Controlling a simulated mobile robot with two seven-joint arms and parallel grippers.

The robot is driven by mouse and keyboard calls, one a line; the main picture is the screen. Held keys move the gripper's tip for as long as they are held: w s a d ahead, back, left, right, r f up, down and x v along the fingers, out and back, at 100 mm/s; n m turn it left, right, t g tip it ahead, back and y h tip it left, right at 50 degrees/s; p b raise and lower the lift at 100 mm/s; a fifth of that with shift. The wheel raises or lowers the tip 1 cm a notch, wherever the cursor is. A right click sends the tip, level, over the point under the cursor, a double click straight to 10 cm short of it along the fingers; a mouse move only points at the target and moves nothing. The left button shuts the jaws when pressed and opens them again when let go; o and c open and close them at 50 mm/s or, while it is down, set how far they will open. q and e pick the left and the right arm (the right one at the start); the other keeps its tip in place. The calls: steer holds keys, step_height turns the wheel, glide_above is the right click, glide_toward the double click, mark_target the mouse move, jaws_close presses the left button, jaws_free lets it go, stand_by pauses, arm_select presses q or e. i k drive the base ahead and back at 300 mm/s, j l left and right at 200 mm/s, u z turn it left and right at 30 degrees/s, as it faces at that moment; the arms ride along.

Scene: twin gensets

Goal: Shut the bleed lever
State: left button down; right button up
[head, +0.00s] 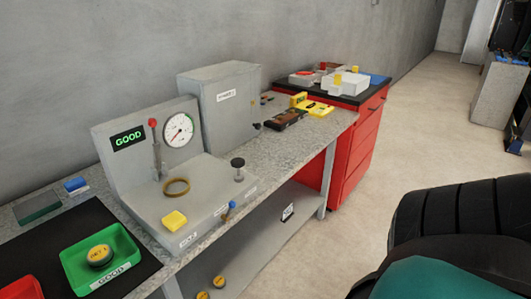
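A grey test stand (182,208) stands on the workbench, with a lit GOOD display (128,138) and a round dial gauge (179,131). A small blue-tipped lever (231,206) sticks up at the stand's front right edge, beside small labels too small to read surely. It may be the bleed lever; its open or shut position is not clear. A taller red-knobbed lever (153,123) stands upright before the panel. A brass ring (176,187), a yellow block (174,220) and a black-topped knob (238,164) are also on the stand. Neither of my grippers shows.
A green tray (72,262) marked GOOD holds a round yellow-topped part (99,255); a red tray (20,289) is cut off at lower left. A grey box (222,105) stands behind the stand. A red cabinet (357,145) adjoins the bench. A large black ribbed shape (460,215) fills the lower right.

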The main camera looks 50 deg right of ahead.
mark_target(231, 204)
steer(key=z, duration=1.3)
